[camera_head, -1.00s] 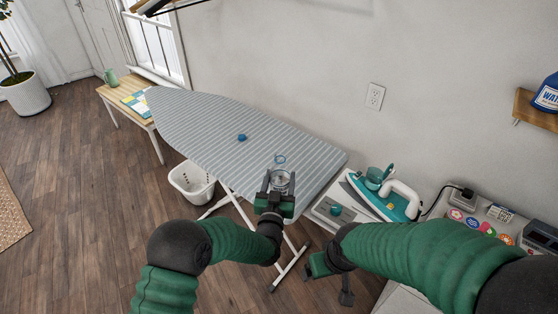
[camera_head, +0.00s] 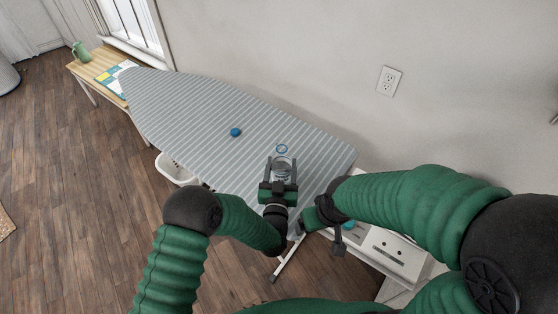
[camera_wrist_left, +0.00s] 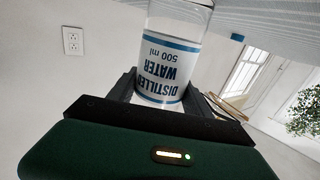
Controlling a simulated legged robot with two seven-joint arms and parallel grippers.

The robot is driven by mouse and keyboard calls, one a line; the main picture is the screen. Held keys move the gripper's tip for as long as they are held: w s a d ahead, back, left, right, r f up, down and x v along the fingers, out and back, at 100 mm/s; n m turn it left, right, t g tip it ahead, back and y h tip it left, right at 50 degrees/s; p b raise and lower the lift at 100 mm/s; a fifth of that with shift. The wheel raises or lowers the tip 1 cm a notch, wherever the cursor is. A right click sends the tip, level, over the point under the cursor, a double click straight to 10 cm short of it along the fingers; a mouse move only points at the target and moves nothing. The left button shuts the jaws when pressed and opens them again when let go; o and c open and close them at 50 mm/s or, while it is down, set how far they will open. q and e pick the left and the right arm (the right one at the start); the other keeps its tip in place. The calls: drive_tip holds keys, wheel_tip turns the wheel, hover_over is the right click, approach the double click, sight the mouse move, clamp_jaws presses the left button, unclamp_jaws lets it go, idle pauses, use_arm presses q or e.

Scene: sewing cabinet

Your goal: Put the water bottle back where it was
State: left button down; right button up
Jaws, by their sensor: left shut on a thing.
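The water bottle is clear, with a white and blue label reading "DISTILLED WATER 500 ml" in the left wrist view (camera_wrist_left: 165,70). In the head view the bottle (camera_head: 283,165) is at the near end of the striped ironing board (camera_head: 200,110). My left gripper (camera_head: 281,172) is shut around it. I cannot tell whether its base touches the board. A blue ring shows at the bottle's top. A small blue cap (camera_head: 236,132) lies on the board, apart from the bottle. My right gripper (camera_head: 338,243) is right of the board; its fingers are too unclear to judge.
A wooden table (camera_head: 90,70) with a green pitcher (camera_head: 81,51) is at the far left. A white basket (camera_head: 174,170) is under the board. Most of the board is clear.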

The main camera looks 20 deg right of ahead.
use_arm(q)
drive_tip(key=shift+a+f, duration=0.1)
drive_tip(key=shift+f, duration=0.05)
drive_tip(key=c, duration=0.7)
unclamp_jaws()
drive_tip(key=shift+s, duration=0.1)
drive_tip(key=shift+o, duration=1.2)
drive_tip(key=shift+s+d+r, duration=0.2)
drive_tip(key=shift+s, duration=0.05)
drive_tip(key=shift+w+d+f, duration=0.1)
drive_tip(key=shift+w, duration=0.05)
use_arm(e)
drive_tip(key=shift+s+d+r, duration=0.1)
drive_tip(key=shift+s+d, duration=0.1)
drive_tip(key=shift+s, duration=0.05)
drive_tip(key=shift+w, duration=0.1)
